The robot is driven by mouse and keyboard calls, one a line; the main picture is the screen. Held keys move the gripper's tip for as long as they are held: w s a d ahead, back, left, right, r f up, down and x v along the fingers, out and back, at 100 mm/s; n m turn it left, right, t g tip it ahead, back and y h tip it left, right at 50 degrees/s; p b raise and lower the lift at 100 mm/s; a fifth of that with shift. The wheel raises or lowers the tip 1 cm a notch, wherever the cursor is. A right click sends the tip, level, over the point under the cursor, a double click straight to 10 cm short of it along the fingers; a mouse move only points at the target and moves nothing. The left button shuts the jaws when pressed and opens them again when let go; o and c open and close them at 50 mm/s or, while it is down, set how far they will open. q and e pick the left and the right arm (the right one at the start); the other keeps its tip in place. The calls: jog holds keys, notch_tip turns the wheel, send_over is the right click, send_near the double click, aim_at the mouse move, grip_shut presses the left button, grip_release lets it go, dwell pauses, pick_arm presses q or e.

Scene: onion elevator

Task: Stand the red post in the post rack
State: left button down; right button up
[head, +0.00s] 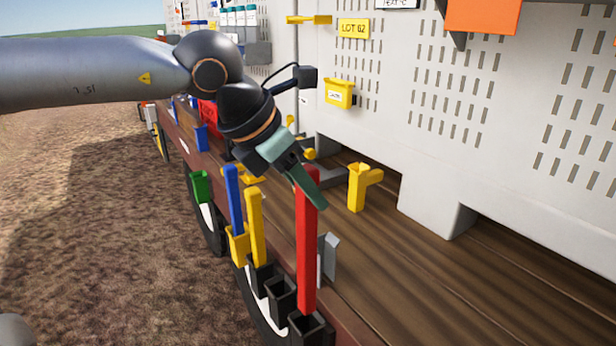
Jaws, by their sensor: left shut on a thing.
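The red post (306,255) is upright near the wagon's side edge. My left gripper (311,188) is shut on its top end, coming down from the upper left. The post rack is a row of black square sockets (281,298) along the wagon's side. The red post's lower end is at the mouth of the nearest socket (312,330); I cannot tell how deep it sits. A yellow post (255,228) stands in the far socket and the middle socket looks empty. My right gripper is not in view.
A blue post (234,200) stands left of the yellow post, by a yellow holder (238,246). A grey bracket (329,258) is close to the right of the red post. A yellow fitting (358,188) stands on the wooden deck (420,275). A pegboard wall (450,90) rises behind.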

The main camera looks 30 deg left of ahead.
aim_at(300, 252)
pick_arm(q)
jog(key=shift+f, duration=0.1)
jog(key=shift+d+f+b, duration=0.1)
jog(key=shift+f+b, duration=0.9)
jog(key=shift+f, duration=0.6)
jog(key=shift+f+b, duration=3.6)
jog(key=shift+b, duration=0.3)
jog(key=shift+f+b, duration=0.9)
jog(key=shift+b, duration=0.05)
jog(key=c, duration=0.8)
grip_release()
jog(key=o, duration=0.4)
jog(key=shift+s, duration=0.1)
jog(key=shift+c, duration=0.2)
